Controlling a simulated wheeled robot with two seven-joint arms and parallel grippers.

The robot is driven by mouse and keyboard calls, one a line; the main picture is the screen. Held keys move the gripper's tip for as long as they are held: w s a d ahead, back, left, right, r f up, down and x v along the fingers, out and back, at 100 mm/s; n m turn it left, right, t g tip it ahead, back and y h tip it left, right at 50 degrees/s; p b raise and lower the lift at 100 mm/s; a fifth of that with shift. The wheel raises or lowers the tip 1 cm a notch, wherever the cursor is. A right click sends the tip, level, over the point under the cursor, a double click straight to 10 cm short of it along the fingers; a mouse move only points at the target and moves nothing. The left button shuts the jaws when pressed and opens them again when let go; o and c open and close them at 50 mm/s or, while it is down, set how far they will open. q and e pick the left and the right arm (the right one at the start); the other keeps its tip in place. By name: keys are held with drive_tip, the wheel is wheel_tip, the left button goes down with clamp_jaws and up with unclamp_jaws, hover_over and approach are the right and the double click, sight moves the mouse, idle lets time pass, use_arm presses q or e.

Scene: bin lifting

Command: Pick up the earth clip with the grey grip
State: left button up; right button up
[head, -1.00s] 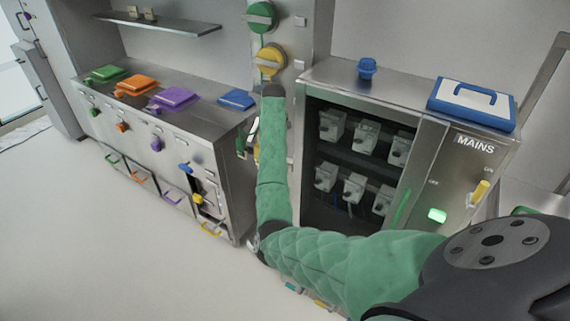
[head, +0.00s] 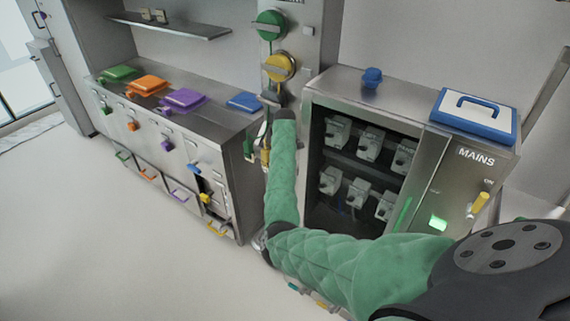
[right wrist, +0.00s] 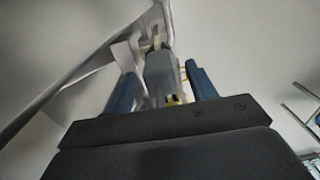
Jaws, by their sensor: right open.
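A clip with a grey grip (right wrist: 160,72) shows in the right wrist view, between the two blue fingers of my right gripper (right wrist: 161,88). The fingers are open, one on each side of the grip, and I see a gap on the right side. A small yellow part (right wrist: 174,98) lies close below the grip. In the head view, clips with green (head: 249,146) and yellow (head: 264,156) parts hang by the column, left of my right forearm. My left gripper is not in view.
The steel column carries a green knob (head: 270,25) and a yellow knob (head: 279,67). The MAINS cabinet (head: 455,178) stands to the right, close to my arm. A steel counter with drawers (head: 215,128) stands left. The floor (head: 110,235) in front is clear.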

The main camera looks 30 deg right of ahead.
drive_tip(key=shift+f, duration=1.05)
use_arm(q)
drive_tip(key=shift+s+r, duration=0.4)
use_arm(e)
clamp_jaws()
